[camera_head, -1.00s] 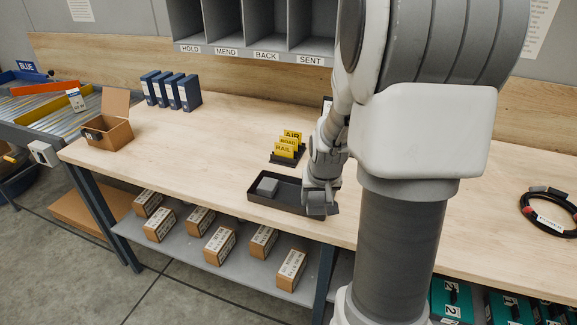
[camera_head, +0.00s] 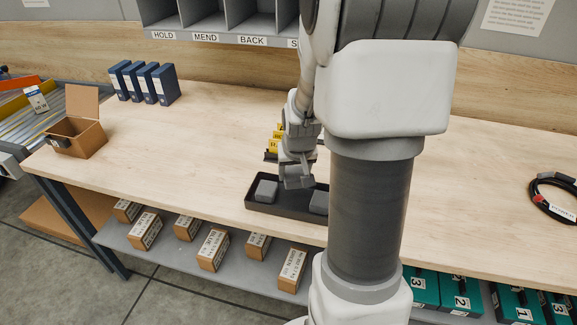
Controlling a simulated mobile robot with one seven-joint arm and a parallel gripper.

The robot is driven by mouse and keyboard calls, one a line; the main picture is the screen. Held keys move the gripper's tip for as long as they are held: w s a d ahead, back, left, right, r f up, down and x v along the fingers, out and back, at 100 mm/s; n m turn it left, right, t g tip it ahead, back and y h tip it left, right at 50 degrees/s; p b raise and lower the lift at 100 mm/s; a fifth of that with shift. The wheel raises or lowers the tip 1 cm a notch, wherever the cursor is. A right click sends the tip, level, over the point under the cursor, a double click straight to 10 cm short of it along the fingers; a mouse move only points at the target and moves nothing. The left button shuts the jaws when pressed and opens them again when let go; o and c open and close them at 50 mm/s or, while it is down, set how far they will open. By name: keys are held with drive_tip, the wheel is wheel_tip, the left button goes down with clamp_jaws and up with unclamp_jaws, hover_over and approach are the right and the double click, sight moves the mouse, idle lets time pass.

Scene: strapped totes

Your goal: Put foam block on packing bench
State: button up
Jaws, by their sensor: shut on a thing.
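My gripper (camera_head: 298,182) points down just above the dark tray (camera_head: 255,206) on the packing bench (camera_head: 190,150). It is shut on a small grey foam block, which is hard to tell apart from the grey fingers at this size. One grey block (camera_head: 266,190) lies in the left part of the tray. Another grey block (camera_head: 319,202) shows at the right part, partly hidden by my arm. The tray's right end is hidden behind my arm.
Yellow sorting cards (camera_head: 273,146) stand just behind my gripper. An open cardboard box (camera_head: 78,138) and blue binders (camera_head: 145,83) stand at the left. A coiled black cable (camera_head: 553,200) lies at the right. The bench between box and tray is clear.

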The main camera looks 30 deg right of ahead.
sight(293, 198)
drive_tip(key=shift+f+b, duration=2.55)
drive_tip(key=shift+f, duration=0.85)
drive_tip(key=shift+f+b, duration=0.3)
drive_tip(key=shift+f, duration=0.05)
drive_tip(key=o, duration=1.5)
drive_tip(key=shift+r, duration=0.15)
